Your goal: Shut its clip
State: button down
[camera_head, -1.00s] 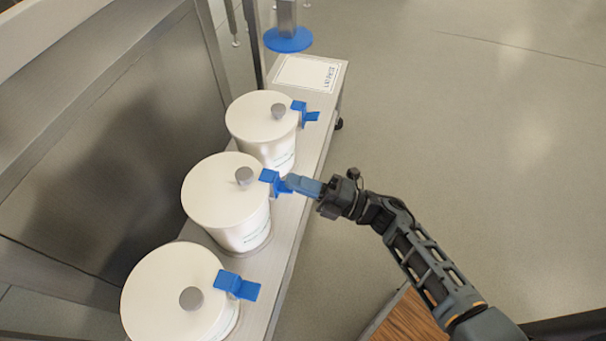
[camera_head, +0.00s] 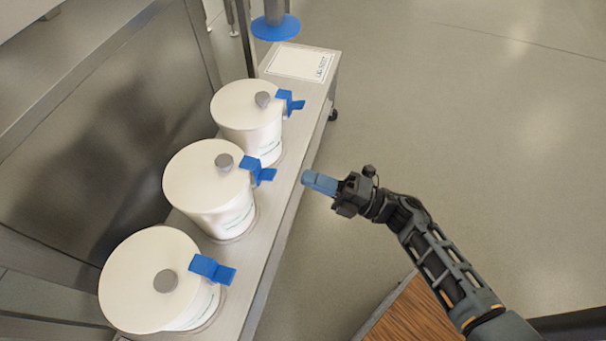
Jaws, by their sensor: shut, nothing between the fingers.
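Three white lidded tubs stand in a row on a steel bench, each with a grey knob and a blue clip at its right rim. The middle tub (camera_head: 205,185) has its clip (camera_head: 258,170) on the side toward my gripper. The far tub (camera_head: 240,103) has a clip (camera_head: 290,101), and the near tub (camera_head: 140,290) has a clip (camera_head: 212,269). Whether each clip is fully shut is too small to tell. My gripper (camera_head: 312,181), with blue fingers, is shut and empty. It is apart from the middle clip, to its right, near the bench's right edge.
The steel bench (camera_head: 285,185) is narrow. A white printed sheet (camera_head: 300,63) lies at its far end, near a blue disc (camera_head: 276,27) on a post. A steel panel rises on the left. Bare floor (camera_head: 480,130) lies to the right. A wooden surface (camera_head: 415,318) is at the bottom.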

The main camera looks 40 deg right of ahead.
jog(key=r+v, duration=0.1)
jog(key=v, duration=0.5)
jog(key=shift+s+r, duration=0.2)
jog(key=shift+s, duration=0.05)
jog(key=shift+d, duration=0.15)
jog(key=s+a+r+m+g+h, duration=0.1)
jog(key=s+a+r+m+h, duration=0.35)
jog(key=s+r+m, duration=0.6)
jog(key=s+a+r+m+g+h, duration=0.2)
jog(key=s+a+r+m+h, duration=0.45)
jog(key=m, duration=0.65)
notch_tip(320, 180, up, 13)
jog(key=s+d+p, duration=0.2)
jog(key=p, duration=1.2)
jog(key=shift+d+r+y+p, duration=0.2)
jog(key=shift+d+y+p, duration=0.1)
jog(key=shift+p, duration=0.1)
jog(key=shift+s+m, duration=0.1)
jog(key=shift+m, duration=0.15)
